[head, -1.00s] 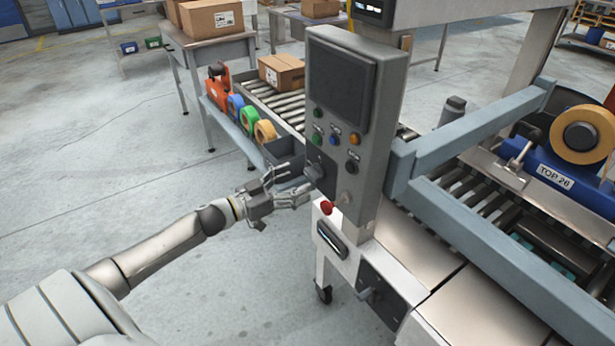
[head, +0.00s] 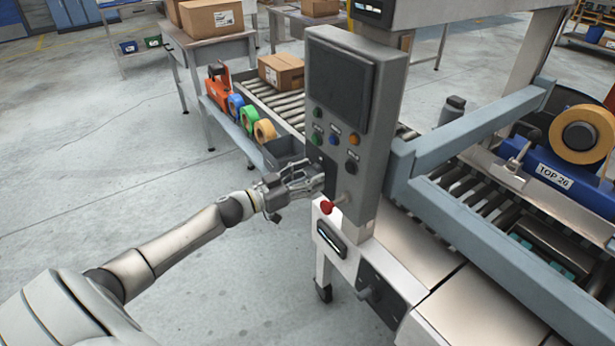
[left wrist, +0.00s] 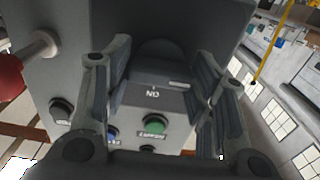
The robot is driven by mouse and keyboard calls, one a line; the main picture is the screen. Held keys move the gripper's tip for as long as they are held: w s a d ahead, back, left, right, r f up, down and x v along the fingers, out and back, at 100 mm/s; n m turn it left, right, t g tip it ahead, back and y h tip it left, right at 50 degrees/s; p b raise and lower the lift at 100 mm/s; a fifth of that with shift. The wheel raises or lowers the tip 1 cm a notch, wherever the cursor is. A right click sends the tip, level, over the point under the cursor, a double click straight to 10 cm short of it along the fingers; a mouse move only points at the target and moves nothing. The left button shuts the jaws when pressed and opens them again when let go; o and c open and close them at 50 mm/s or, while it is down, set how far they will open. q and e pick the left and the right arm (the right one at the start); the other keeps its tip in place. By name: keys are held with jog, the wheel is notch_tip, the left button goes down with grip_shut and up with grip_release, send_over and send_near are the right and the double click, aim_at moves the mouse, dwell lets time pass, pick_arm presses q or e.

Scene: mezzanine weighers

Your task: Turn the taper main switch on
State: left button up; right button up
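The taper's grey control panel (head: 341,90) stands upright at the centre of the head view. Its dark rotary main switch (head: 327,163) is low on the panel face, mostly hidden by my left gripper (head: 314,178). The gripper reaches in from the left, fingers pointing at the switch. In the left wrist view, the fingers (left wrist: 160,90) are spread on both sides of the dark switch (left wrist: 160,55), with a gap between them. An "ON" label shows beside the switch. Contact with the knob cannot be made out. My right gripper is out of view.
A red knob (head: 328,206) sticks out just below the gripper. Green (left wrist: 154,125), blue and other buttons sit near the switch. A lower black switch (head: 367,293) is on the machine's side. Tape rolls (head: 265,130) and a roller conveyor lie behind. Floor at left is clear.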

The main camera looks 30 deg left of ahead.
pick_arm(q)
jog(key=c, duration=0.4)
jog(key=shift+o, duration=0.2)
jog(key=shift+m, duration=0.4)
jog(key=m, duration=0.7)
jog(key=shift+f+m+b, duration=0.1)
jog(key=shift+m+b, duration=0.2)
jog(key=m+b, duration=0.1)
jog(key=m, duration=0.4)
jog(key=shift+m+b, duration=1.05)
jog(key=shift+m, duration=1.25)
